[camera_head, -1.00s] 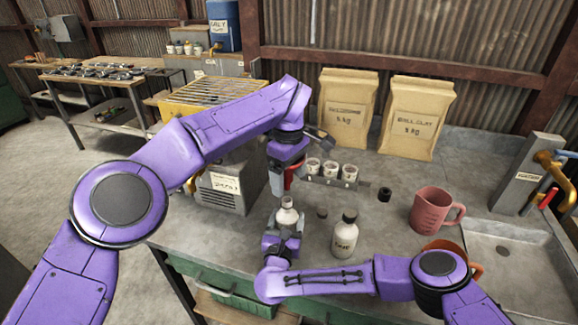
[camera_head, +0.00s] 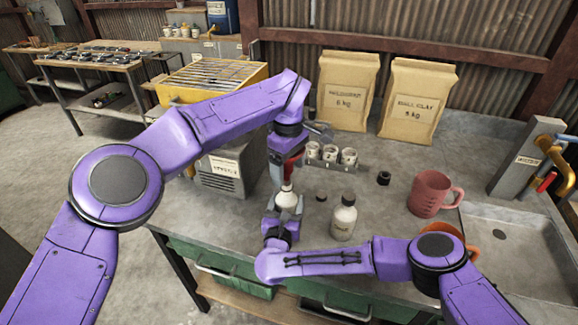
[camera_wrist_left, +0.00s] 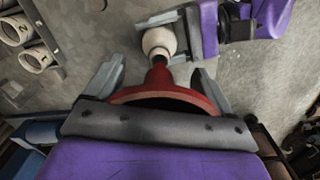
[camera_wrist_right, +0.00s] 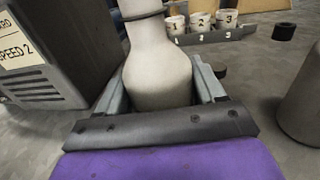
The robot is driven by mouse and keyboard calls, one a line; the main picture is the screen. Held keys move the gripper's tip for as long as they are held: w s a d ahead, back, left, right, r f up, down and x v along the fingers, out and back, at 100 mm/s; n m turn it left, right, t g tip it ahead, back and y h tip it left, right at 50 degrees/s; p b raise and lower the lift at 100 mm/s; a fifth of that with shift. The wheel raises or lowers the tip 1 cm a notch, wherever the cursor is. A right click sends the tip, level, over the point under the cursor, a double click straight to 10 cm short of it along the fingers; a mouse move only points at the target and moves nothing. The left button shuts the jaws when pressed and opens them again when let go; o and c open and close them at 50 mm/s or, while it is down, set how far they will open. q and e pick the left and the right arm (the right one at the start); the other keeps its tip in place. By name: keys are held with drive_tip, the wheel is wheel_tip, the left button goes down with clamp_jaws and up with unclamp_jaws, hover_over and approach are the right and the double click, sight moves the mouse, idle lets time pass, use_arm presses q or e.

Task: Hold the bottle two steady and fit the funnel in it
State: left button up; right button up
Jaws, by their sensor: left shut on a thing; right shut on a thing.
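A white bottle (camera_head: 286,200) stands upright near the front of the grey bench. My right gripper (camera_head: 284,212) is shut around its body, and the bottle also fills the right wrist view (camera_wrist_right: 158,75). My left gripper (camera_head: 289,172) is above it, shut on a red funnel (camera_head: 291,168). In the left wrist view the funnel (camera_wrist_left: 163,85) points its narrow spout at the bottle's mouth (camera_wrist_left: 159,43). Spout and mouth meet there; I cannot tell how deep the spout sits. No label on the held bottle is readable.
A second white bottle (camera_head: 344,218) with a dark cap stands just right. A small dark cap (camera_head: 321,198) lies between. A rack of numbered cups (camera_head: 330,158) is behind. A red jug (camera_head: 432,195) and sink (camera_head: 510,235) lie right; a grey machine (camera_head: 225,170) stands left.

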sight(289, 172)
use_arm(q)
drive_tip(key=shift+f, duration=1.95)
idle(1.8)
drive_tip(key=o, duration=0.7)
drive_tip(key=shift+o, duration=0.6)
wheel_tip(289, 172, up, 12)
use_arm(e)
drive_tip(key=o, duration=1.1)
